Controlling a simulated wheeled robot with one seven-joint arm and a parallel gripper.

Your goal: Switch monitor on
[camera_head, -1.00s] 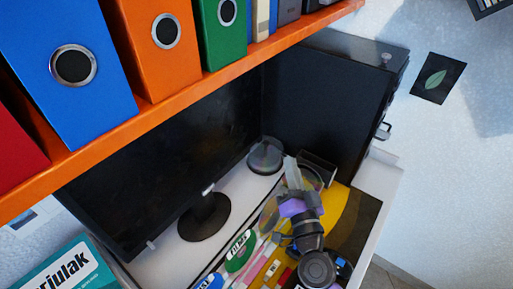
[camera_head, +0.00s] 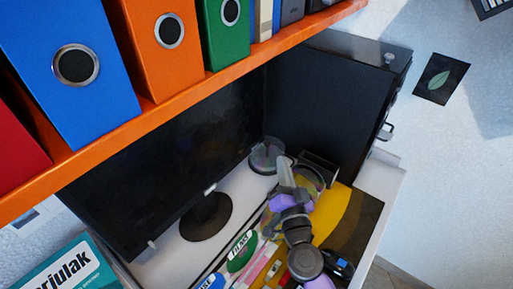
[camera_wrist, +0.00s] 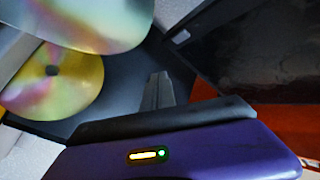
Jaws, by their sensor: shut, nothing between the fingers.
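The monitor (camera_head: 165,155) stands under the orange shelf in the head view, its screen dark, on a round black foot (camera_head: 205,216). Its lower edge carries a small pale tab near the left corner. In the wrist view a dark glossy panel (camera_wrist: 275,58) at the right looks like the screen. My gripper (camera_head: 284,162) is to the right of the monitor's stand, near the clear disc case and apart from the screen. Its closed fingers (camera_wrist: 158,88) show in the wrist view with nothing between them. I cannot make out a power button.
The orange shelf (camera_head: 190,98) with binders overhangs the monitor. A black cabinet (camera_head: 325,105) stands behind my gripper. Discs (camera_wrist: 55,82) show close in the wrist view. Several disc labels lie in the drawer-like tray in front.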

